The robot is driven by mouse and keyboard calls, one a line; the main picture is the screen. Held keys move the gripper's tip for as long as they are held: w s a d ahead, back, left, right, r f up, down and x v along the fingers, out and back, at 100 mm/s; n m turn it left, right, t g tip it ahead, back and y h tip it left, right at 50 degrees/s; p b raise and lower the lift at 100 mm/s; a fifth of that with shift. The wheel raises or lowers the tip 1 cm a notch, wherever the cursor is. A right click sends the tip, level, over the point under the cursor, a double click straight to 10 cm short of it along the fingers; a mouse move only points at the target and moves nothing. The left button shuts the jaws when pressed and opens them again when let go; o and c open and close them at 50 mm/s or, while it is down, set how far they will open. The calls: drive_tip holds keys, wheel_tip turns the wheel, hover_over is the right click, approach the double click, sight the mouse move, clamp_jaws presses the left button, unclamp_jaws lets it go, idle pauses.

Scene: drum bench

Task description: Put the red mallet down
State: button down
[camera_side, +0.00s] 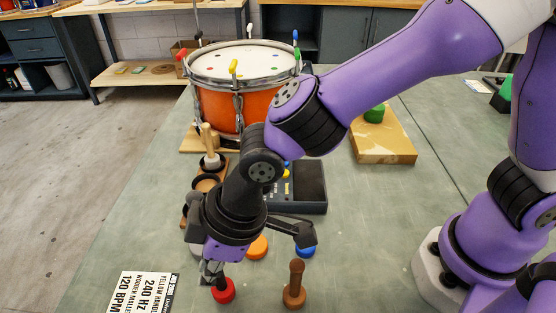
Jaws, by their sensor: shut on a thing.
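The red mallet (223,291) is at the front of the bench, its red head down and its dark handle pointing up into my gripper (213,270). My gripper points down and is shut on the handle; the arm hides the handle's upper part. The head is at or just above the bench top; I cannot tell whether it touches. A brown mallet (294,286) stands upright to the right, apart from my gripper.
A printed card (143,292) lies at left. Behind are a dark control box (312,187), a wooden rack (206,183), an orange drum (217,110) and a wooden board (385,146).

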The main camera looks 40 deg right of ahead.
drive_tip(key=shift+f, duration=0.1)
drive_tip(key=c, duration=0.8)
unclamp_jaws()
drive_tip(key=shift+c, duration=0.2)
drive_tip(key=v, duration=1.2)
drive_tip(key=s+d+m+t+h, duration=0.1)
drive_tip(key=d+m, duration=0.9)
drive_tip(key=d, duration=1.4)
drive_tip(key=t+h, duration=0.1)
drive_tip(key=h, duration=0.1)
drive_tip(key=shift+s+d+r+m+t+h, duration=0.3)
drive_tip(key=shift+s+d+m+t+h, duration=0.05)
drive_tip(key=shift+s+m+t+h, duration=0.05)
